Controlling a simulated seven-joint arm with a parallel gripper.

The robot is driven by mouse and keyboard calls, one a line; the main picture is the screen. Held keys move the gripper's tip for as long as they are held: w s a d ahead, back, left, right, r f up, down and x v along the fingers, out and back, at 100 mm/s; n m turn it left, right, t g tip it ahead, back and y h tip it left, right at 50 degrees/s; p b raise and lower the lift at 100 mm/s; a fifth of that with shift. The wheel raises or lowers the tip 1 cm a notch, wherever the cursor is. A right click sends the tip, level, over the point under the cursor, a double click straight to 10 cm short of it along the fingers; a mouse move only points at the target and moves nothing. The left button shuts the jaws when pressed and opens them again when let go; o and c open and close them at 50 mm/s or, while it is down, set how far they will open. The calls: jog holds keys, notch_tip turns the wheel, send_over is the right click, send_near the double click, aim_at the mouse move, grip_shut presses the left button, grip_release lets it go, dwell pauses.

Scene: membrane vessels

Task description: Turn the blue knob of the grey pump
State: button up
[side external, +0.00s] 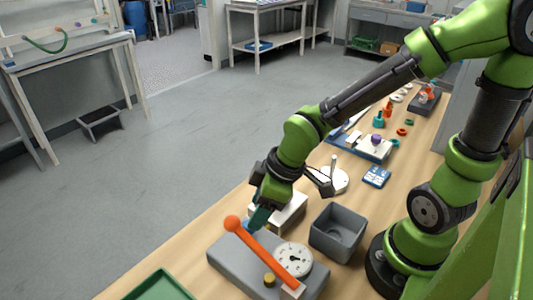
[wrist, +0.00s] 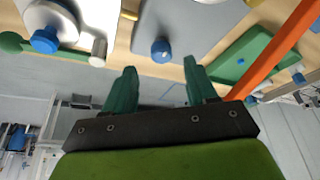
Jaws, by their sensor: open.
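The grey pump (side external: 232,262) is a flat grey body at the front of the bench, with an orange lever (side external: 262,252) and a round white dial (side external: 294,260) on it. Its blue knob (wrist: 161,50) shows in the wrist view near the edge of the grey body, ahead of the gap between my fingers. My gripper (wrist: 160,82) is open and empty, with teal fingers apart. In the side view my gripper (side external: 258,218) points down at the pump's far end beside the lever's ball end, and largely hides the knob. I cannot tell whether it touches it.
A white box (side external: 292,214) stands just behind the pump; in the wrist view a pale body carries another blue knob (wrist: 44,40). A grey open bin (side external: 338,230) stands to the right. A green tray (side external: 158,288) lies at the front left. The orange lever rises close to my gripper.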

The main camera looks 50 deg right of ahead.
jog(key=shift+x, duration=2.3)
jog(key=shift+a, duration=0.15)
jog(key=shift+c, duration=0.2)
jog(key=c, duration=1)
